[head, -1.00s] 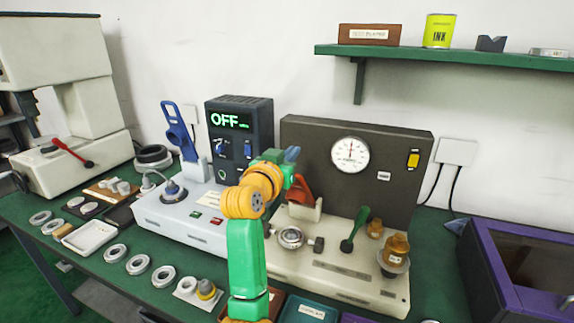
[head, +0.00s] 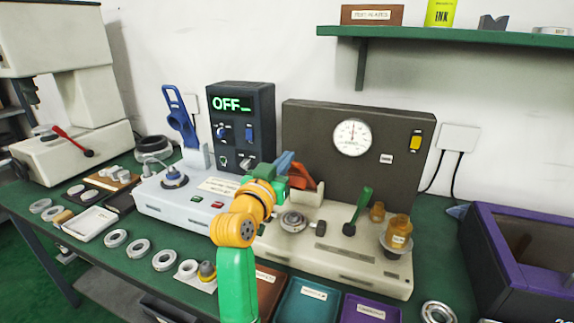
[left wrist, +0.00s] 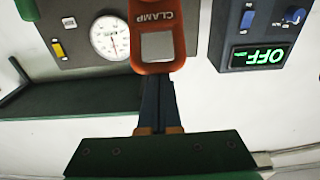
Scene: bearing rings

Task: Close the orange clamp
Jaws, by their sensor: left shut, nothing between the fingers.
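The orange clamp (head: 301,176) has its handle raised at a slant above a cream bracket (head: 306,199) on the cream test rig. My left gripper (head: 285,160) is beside the clamp handle, just to its left. In the left wrist view the clamp's orange handle (left wrist: 157,64), with an upside-down CLAMP label, lies at the tips of my left gripper's fingers (left wrist: 158,85). The fingers are shut and empty; I cannot tell whether they touch the handle. My left wrist hides part of the rig near the clamp. My right gripper is not in view.
The rig carries a round gauge (head: 352,137), a green lever (head: 358,211) and amber parts (head: 397,233). A white unit with a blue lever (head: 179,115) stands left. Trays (head: 307,300) lie in front, a purple bin (head: 520,225) right.

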